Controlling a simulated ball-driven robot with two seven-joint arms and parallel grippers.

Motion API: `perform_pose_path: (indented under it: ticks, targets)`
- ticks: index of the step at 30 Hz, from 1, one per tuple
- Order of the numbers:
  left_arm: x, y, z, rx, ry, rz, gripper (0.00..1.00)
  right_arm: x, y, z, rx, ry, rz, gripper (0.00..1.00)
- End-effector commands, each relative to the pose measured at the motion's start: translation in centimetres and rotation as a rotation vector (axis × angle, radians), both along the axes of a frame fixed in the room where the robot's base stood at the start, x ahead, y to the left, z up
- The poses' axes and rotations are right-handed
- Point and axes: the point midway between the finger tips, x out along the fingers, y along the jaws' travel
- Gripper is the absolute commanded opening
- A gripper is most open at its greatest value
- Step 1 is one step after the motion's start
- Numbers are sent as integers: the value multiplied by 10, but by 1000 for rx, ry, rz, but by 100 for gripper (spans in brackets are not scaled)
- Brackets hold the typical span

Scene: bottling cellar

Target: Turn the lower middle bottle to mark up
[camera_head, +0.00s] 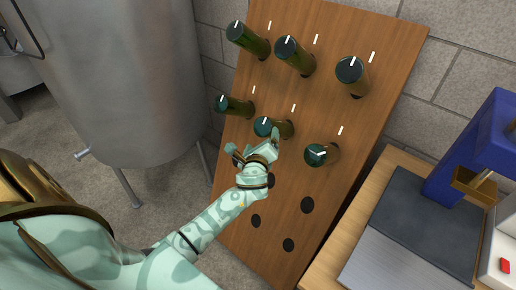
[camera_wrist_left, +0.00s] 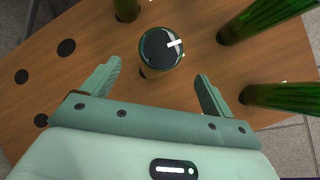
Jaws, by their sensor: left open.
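The lower middle bottle (camera_head: 262,127) sticks out of the wooden board, dark green, with a white mark on its round base. In the head view this mark points roughly up the board. In the left wrist view its base (camera_wrist_left: 156,55) shows just beyond the gap between my fingers, its mark pointing right, away from the empty holes. My left gripper (camera_head: 253,143) is open at the bottle's near side; its fingers (camera_wrist_left: 157,72) are apart and hold nothing. I cannot tell whether either touches the bottle. My right gripper is not in view.
The board (camera_head: 325,37) holds other bottles close by; the lower right bottle (camera_head: 319,155) has its mark pointing right. White ticks and empty holes (camera_head: 307,205) show on the board. A steel tank (camera_head: 120,70) stands left, a bench with a blue press (camera_head: 470,150) right.

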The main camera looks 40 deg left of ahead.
Motion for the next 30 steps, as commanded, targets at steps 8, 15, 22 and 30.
perform_pose_path:
  ticks: [8, 15, 22, 30]
  targets:
    - [-47, -25, 11, -2, 1, -1, 87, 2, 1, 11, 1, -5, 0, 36]
    - [-56, -29, 12, 0, 1, 1, 87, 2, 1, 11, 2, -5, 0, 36]
    - [-55, -29, 12, 0, 0, 0, 87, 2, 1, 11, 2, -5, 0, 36]
    - [-55, -30, 12, -35, -19, 3, 87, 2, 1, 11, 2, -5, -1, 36]
